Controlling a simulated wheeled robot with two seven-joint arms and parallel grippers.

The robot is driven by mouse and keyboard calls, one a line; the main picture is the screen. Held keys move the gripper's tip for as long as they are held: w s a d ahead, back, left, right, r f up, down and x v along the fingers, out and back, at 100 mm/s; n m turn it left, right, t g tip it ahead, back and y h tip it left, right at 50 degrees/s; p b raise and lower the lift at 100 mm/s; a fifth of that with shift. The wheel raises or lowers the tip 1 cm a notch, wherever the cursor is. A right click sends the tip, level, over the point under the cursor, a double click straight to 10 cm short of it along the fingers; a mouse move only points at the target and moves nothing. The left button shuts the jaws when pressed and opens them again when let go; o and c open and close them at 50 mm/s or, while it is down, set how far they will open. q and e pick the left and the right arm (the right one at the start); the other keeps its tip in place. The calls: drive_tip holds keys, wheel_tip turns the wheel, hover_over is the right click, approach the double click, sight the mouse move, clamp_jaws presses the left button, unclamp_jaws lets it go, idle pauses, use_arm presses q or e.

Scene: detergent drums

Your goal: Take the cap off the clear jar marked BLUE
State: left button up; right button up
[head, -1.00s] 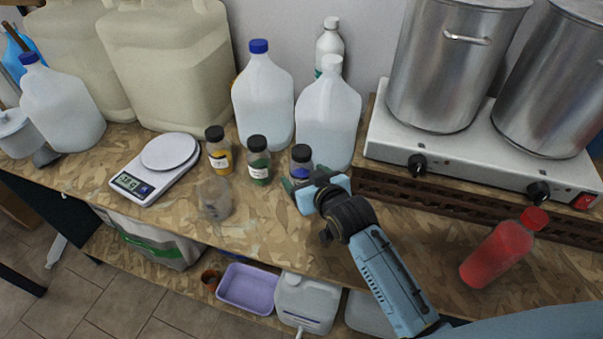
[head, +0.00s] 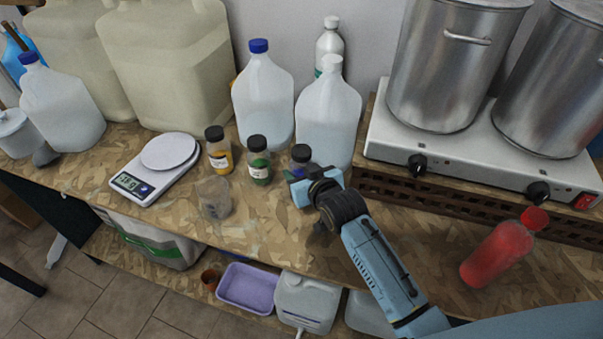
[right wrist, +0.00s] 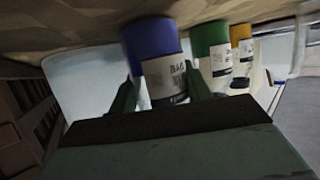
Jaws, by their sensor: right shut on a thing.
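The clear jar marked BLUE (head: 301,155) stands on the worktop with its black cap on. In the right wrist view, the blue jar (right wrist: 152,45) looks upside down, with blue contents, a white label and the dark cap low in the picture. My right gripper (head: 298,183) is at the jar's near side. In the right wrist view, its fingers (right wrist: 163,92) lie on either side of the jar, shut on it. Their exact contact height is hard to tell. The gripper hides the jar's lower part in the head view. My left gripper is not in view.
A green jar (head: 258,160) and a yellow jar (head: 218,150) stand to the left, both capped. A clear beaker (head: 214,198) and a scale (head: 155,170) are further left. White jugs (head: 328,115) stand close behind. A red bottle (head: 497,252) is at the right.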

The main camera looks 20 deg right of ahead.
wheel_tip(320, 180, up, 18)
drive_tip(key=p, duration=0.1)
idle(0.6)
drive_tip(key=o, duration=0.4)
drive_tip(key=c, duration=0.7)
drive_tip(key=s+d+f+b, duration=0.1)
drive_tip(key=s+f+b, duration=0.2)
drive_tip(key=f, duration=0.1)
drive_tip(key=s+d+f+m+h+b, duration=0.1)
drive_tip(key=s+d+f+b, duration=0.1)
drive_tip(key=s+f+b, duration=0.1)
drive_tip(key=s+d+f+h+b, duration=0.1)
drive_tip(key=s+d+f+b, duration=0.1)
drive_tip(key=s+f+b, duration=0.2)
drive_tip(key=shift+s+d+f+m, duration=0.1)
drive_tip(key=shift+s+f+m, duration=0.1)
drive_tip(key=shift+f, duration=0.45)
drive_tip(key=shift+s+f+m, duration=0.15)
drive_tip(key=shift+f+m, duration=0.05)
drive_tip(key=shift+f, duration=0.45)
drive_tip(key=shift+c, duration=0.2)
